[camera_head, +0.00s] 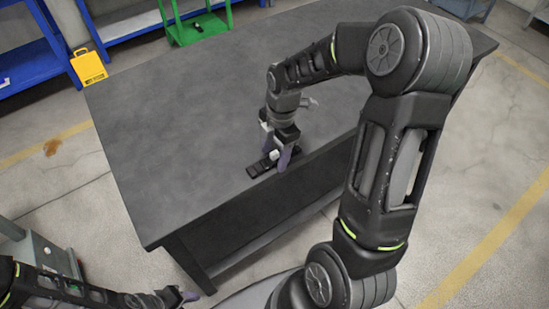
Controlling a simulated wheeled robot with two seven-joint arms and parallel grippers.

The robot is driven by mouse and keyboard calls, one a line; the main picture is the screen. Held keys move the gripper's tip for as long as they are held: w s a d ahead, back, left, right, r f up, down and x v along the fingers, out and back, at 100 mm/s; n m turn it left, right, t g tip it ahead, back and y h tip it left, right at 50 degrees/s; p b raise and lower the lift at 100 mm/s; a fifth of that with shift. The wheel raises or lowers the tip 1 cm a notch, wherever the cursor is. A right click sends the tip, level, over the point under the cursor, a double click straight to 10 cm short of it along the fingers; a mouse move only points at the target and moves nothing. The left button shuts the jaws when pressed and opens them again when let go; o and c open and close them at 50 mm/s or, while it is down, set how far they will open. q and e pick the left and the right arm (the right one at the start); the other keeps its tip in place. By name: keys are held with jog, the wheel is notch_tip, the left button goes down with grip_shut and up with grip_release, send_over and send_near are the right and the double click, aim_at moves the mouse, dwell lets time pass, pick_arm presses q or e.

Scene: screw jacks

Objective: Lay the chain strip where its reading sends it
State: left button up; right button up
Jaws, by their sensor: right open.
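A dark strip (258,168), which looks like the chain strip, lies near the front edge of the grey table (180,130). My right gripper (276,158) points down at the strip, with its fingers open around or just above it. I cannot tell whether they touch it. The gripper hides part of the strip, and no reading can be made out. My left gripper (180,297) is low at the bottom left, in front of the table and away from the strip. It is too small to tell whether its jaws are open.
A green stand (198,30) with a small dark item is behind the table. A blue shelf (125,25) stands at the back left, and a yellow box (88,66) is beside the table's far left corner. Most of the tabletop is clear. My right arm hides its right part.

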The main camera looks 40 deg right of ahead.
jog(key=shift+c, duration=0.2)
grip_shut()
dwell(0.6)
